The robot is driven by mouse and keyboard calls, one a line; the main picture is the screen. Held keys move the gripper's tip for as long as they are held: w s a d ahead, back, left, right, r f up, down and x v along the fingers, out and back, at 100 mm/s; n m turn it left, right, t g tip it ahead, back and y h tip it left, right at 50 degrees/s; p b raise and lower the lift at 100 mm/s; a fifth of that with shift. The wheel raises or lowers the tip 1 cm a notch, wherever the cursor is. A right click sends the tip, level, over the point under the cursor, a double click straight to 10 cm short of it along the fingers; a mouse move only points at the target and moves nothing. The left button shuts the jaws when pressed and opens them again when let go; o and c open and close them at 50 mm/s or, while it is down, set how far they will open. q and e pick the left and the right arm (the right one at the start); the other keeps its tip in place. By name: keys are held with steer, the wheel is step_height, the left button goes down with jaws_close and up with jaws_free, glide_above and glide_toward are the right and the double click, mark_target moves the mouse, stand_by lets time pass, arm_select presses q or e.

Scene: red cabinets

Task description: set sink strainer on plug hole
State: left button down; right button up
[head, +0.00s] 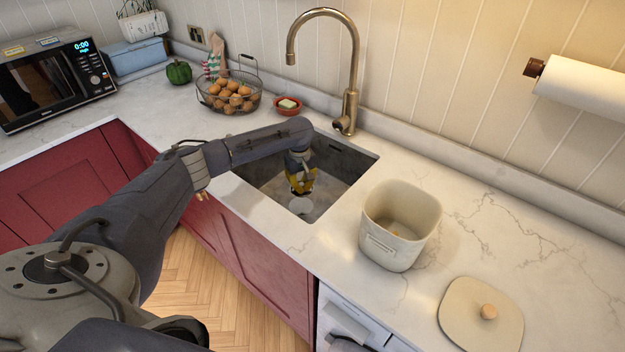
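My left arm reaches over the counter, and my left gripper (301,190) points down inside the sink (342,164). Its yellow fingers are small and partly shaded, so I cannot tell whether they are open or shut. A pale grey round piece (300,206), which looks like the strainer, shows just below the fingertips near the sink floor. I cannot tell whether it is held, touching the fingers or resting on the floor. The plug hole cannot be made out apart from this piece. My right gripper is not in view.
A tall brass tap (349,100) stands behind the sink. A cream bin (400,225) stands open right of the sink, with its lid (481,314) in front of it. A wire basket of brown round items (229,93) and a red soap dish (288,105) stand behind left.

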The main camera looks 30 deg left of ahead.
mark_target(301, 206)
arm_select(q)
steer(key=shift+s+a+f, duration=0.1)
steer(key=shift+a+f, duration=0.15)
steer(key=shift+f, duration=3.4)
steer(key=shift+f, duration=0.6)
steer(key=c, duration=2.2)
jaws_free()
steer(key=c, duration=1.5)
jaws_free()
steer(key=shift+f, duration=0.1)
